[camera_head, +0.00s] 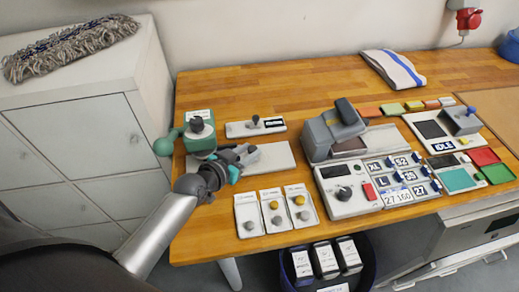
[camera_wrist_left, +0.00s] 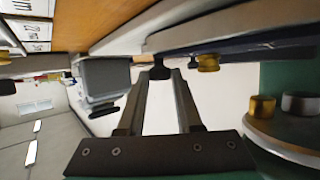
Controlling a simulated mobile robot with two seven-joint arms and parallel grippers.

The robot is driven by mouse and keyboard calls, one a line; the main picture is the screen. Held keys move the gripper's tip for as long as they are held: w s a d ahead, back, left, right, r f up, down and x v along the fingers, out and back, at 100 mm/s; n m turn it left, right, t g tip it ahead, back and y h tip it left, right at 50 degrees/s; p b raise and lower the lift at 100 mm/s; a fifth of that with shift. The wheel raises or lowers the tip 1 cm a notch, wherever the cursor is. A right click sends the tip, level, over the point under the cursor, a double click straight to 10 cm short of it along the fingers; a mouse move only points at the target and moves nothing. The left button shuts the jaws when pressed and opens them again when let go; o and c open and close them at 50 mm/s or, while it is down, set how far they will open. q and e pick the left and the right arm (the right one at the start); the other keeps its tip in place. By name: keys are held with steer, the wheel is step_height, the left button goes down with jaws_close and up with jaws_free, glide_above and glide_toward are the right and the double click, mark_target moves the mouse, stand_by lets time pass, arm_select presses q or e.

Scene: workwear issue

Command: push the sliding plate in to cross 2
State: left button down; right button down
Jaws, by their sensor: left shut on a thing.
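My left gripper (camera_head: 238,160) reaches in beside the green machine (camera_head: 200,132) at the left of the wooden table, just above a flat light-grey plate (camera_head: 275,158) that extends to the right of the machine. I take this to be the sliding plate, though the gripper and machine hide its left part. In the left wrist view, the gripper (camera_wrist_left: 163,75) has a small black knob (camera_wrist_left: 159,68) between its fingertips. The knob sits at the edge of a pale slab. Brass knobs (camera_wrist_left: 207,62) show to its right. Cross 2 cannot be made out. My right gripper is not in view.
A tray with a dark-handled stamp (camera_head: 255,125) lies behind the plate. Three small trays with knobs (camera_head: 275,209) stand in front. A grey press (camera_head: 333,131) stands to the right, with a number panel (camera_head: 345,190) before it.

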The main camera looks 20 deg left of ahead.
arm_select(q)
steer(key=c, duration=0.6)
jaws_free()
steer(key=shift+s, duration=0.15)
steer(key=p+v, duration=0.1)
steer(key=v, duration=1.4)
steer(key=shift+r, duration=0.15)
